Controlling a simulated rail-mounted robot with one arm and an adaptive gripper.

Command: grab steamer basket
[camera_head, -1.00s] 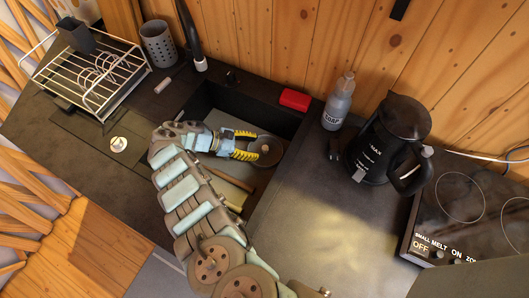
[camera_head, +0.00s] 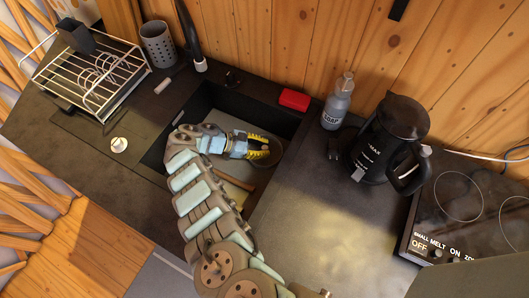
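A round, dull brown-grey object (camera_head: 272,158), which looks like the steamer basket, lies in the sink near its right wall. My gripper (camera_head: 259,147), with yellow-and-black fingers, is down in the sink and over this object. The fingers cover much of it, so only part of its rim and surface shows. The fingertips overlap it in the picture. I cannot tell whether they are closed on its rim or still apart around it.
The dark sink (camera_head: 205,100) has walls close around my gripper. A wooden handle (camera_head: 238,183) lies in it. A red sponge (camera_head: 293,99), soap bottle (camera_head: 338,102) and black kettle (camera_head: 388,140) stand to the right. A wire dish rack (camera_head: 95,75) is at left.

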